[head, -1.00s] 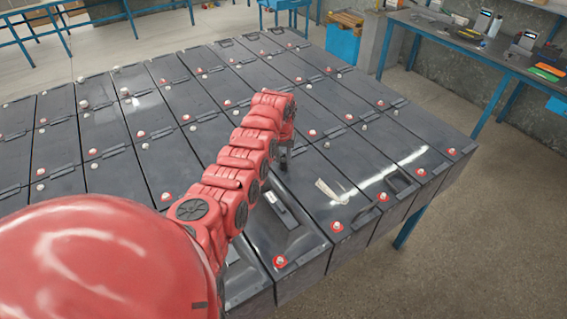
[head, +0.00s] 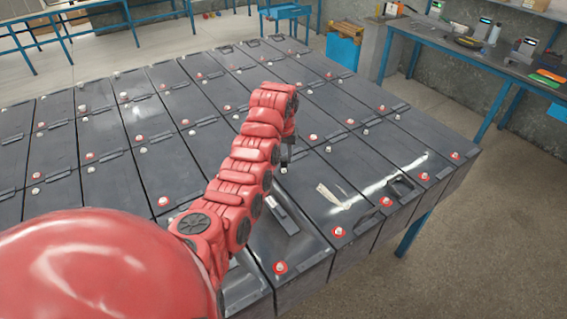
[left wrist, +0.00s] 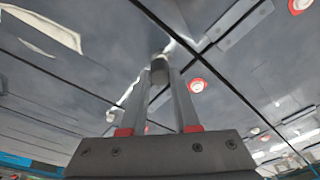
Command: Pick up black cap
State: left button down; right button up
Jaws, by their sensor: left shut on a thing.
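My left gripper (head: 285,162) is over the battery tops near the middle of the head view, largely hidden by my red arm. In the left wrist view, its two grey fingers (left wrist: 161,72) are closed around a small dark grey cap (left wrist: 160,68) at their tips. The cap is near a seam between batteries. Whether it is clear of the battery top is not certain. A red-ringed cap (left wrist: 197,85) lies just right of the fingers. My right gripper is not in view.
Rows of black batteries (head: 185,105) fill the table, with red and pale caps on top. A workbench (head: 480,55) stands at the back right.

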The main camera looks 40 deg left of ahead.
pick_arm(q)
jog(key=s+d+p, duration=0.1)
jog(key=s+d, duration=0.1)
jog(key=s, duration=0.1)
jog(key=s+d+r+p, duration=0.1)
jog(key=s+d+p, duration=0.1)
jog(key=s+d, duration=0.1)
jog(key=s+d+p, duration=0.2)
jog(key=s+d, duration=0.1)
jog(key=s, duration=0.1)
jog(key=shift+s+r, duration=0.1)
jog(key=shift+r, duration=0.2)
jog(key=shift+s+d, duration=0.6)
jog(key=shift+s, duration=0.3)
jog(key=c, duration=1.2)
grip_release()
grip_shut()
